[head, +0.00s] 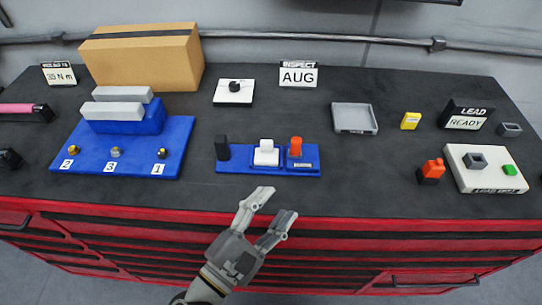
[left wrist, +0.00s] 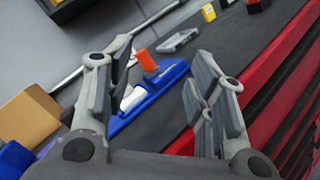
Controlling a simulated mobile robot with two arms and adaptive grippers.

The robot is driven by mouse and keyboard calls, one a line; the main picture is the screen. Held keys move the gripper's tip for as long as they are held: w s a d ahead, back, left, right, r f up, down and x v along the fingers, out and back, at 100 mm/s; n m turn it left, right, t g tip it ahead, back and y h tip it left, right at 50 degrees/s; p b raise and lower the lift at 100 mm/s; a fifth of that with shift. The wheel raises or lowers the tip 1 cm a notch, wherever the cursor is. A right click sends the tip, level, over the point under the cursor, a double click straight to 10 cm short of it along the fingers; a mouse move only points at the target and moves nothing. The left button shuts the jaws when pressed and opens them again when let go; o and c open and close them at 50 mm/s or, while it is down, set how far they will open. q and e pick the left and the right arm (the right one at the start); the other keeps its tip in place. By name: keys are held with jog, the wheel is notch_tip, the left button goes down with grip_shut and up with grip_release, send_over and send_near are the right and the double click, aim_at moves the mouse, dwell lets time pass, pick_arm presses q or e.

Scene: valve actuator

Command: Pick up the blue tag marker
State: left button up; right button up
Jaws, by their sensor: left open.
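My left gripper (head: 274,206) is open and empty, over the front edge of the bench in the head view. Beyond it lies a blue holder (head: 222,166) with a black upright piece (head: 223,148), a white piece (head: 266,153) and an orange-topped piece (head: 296,147) in a row. I cannot make out a separate blue tag marker; blue shows around the bases of the white and orange pieces. In the left wrist view the open gripper (left wrist: 160,62) has the blue holder (left wrist: 172,74) between and beyond its fingers. My right gripper is not in view.
A blue stand (head: 62,158) with grey blocks and a cardboard box (head: 145,58) are at the left. A grey tray (head: 355,119), a yellow block (head: 411,120), an orange-black piece (head: 431,172) and a white plate (head: 477,184) are at the right. Bare bench lies right of the holder.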

aim_at(219, 143)
pick_arm(q)
jog(key=w+a+n+y, duration=0.1)
jog(key=n, duration=0.1)
jog(key=w+a+n+t+y, duration=0.1)
jog(key=a+n+y, duration=0.1)
jog(key=w+a+n+t+y, duration=0.1)
jog(key=w+a+n, duration=0.1)
jog(key=shift+a+n+y, duration=0.1)
jog(key=shift+n+y, duration=0.3)
jog(key=w+a+n+y, duration=0.1)
jog(key=a+n+y, duration=0.1)
jog(key=a+f+n+y, duration=0.1)
jog(key=a+n+y, duration=0.1)
jog(key=a+n, duration=0.1)
jog(key=w+a+n+y, duration=0.1)
jog(key=a+n, duration=0.1)
jog(key=n, duration=0.1)
jog(key=shift+w+a+f+y, duration=0.2)
jog(key=shift+w+y, duration=0.1)
jog(key=shift+y, duration=0.1)
jog(key=w, duration=0.6)
jog(key=shift+w, duration=0.3)
jog(key=shift+w+a+r, duration=0.1)
jog(key=shift+w+r, duration=0.05)
jog(key=shift+w, duration=0.25)
jog(key=shift+w+r, duration=0.15)
jog(key=shift+w, duration=2.1)
jog(key=shift+s, duration=0.1)
grip_shut()
jog(key=shift+r, duration=0.1)
